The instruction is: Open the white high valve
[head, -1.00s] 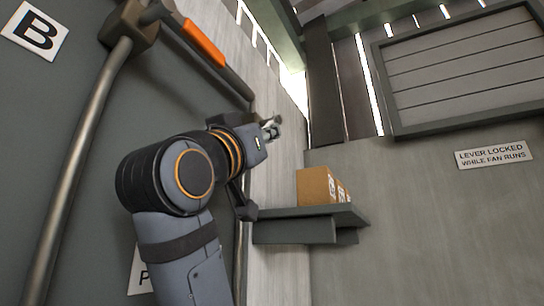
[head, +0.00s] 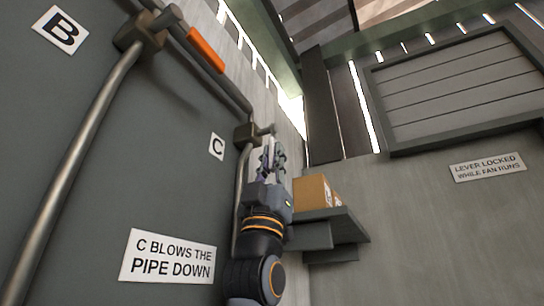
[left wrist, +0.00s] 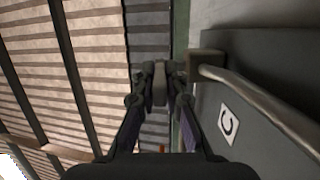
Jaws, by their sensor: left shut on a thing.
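My left gripper (head: 270,152) points up beside the pipe marked C, just below a dark valve block (head: 246,133). In the left wrist view its fingertips (left wrist: 159,85) are shut on a short pale grey bar, which looks like the white valve's lever. In the head view a pale strip (head: 254,158) shows beside the fingers; how it joins the block is hard to tell. The valve block also shows in the left wrist view (left wrist: 205,58). My right gripper is not in view.
An orange-handled lever (head: 206,50) and another block (head: 140,32) are at upper left, near sign B (head: 60,30). Signs C (head: 217,146) and "C blows the pipe down" (head: 167,256) are on the wall.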

